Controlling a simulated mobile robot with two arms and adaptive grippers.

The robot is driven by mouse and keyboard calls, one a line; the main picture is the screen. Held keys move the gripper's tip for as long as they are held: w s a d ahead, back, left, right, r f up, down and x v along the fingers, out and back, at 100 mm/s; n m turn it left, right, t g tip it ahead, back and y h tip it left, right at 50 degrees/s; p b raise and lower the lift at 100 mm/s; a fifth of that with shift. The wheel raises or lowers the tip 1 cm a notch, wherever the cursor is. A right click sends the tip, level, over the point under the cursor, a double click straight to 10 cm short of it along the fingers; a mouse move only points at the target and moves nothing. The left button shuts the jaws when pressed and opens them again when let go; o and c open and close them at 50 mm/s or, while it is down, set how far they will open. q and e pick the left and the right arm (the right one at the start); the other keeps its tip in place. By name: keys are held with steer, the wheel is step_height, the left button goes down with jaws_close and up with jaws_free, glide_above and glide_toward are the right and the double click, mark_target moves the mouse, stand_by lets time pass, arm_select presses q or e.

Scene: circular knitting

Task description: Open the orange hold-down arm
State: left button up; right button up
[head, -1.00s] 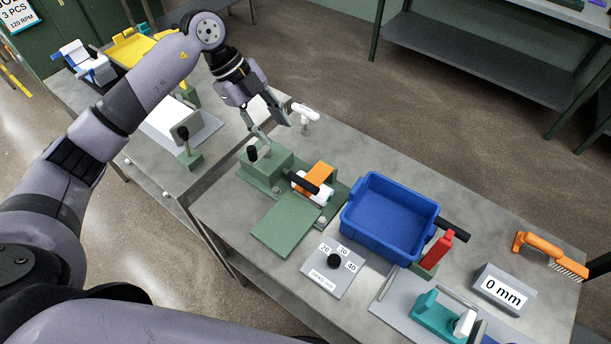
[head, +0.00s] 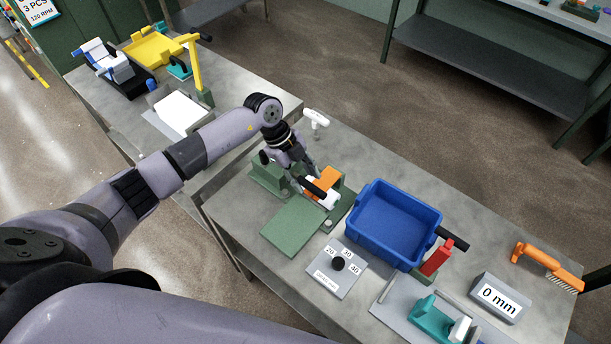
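The orange hold-down arm (head: 328,178) sits on a green fixture (head: 296,223) on the grey table, in the middle of the head view. A black handle bar (head: 312,187) crosses its front, and a white roller (head: 329,201) lies beside it. My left gripper (head: 304,178) points down at the handle's left end, right at the hold-down arm. Its fingertips are partly hidden, so I cannot tell whether they touch the handle or are closed on it. My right gripper is out of view.
A blue bin (head: 396,222) stands right of the fixture. A dial plate (head: 337,266) lies in front. A white T-handle (head: 316,121) stands behind. A red lever (head: 437,257), a 0 mm block (head: 500,298) and an orange brush (head: 545,265) are further right.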

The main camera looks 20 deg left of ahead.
arm_select(q)
steer(key=shift+d+f, duration=0.3)
steer(key=shift+f, duration=0.35)
steer(key=shift+c, duration=0.5)
jaws_close()
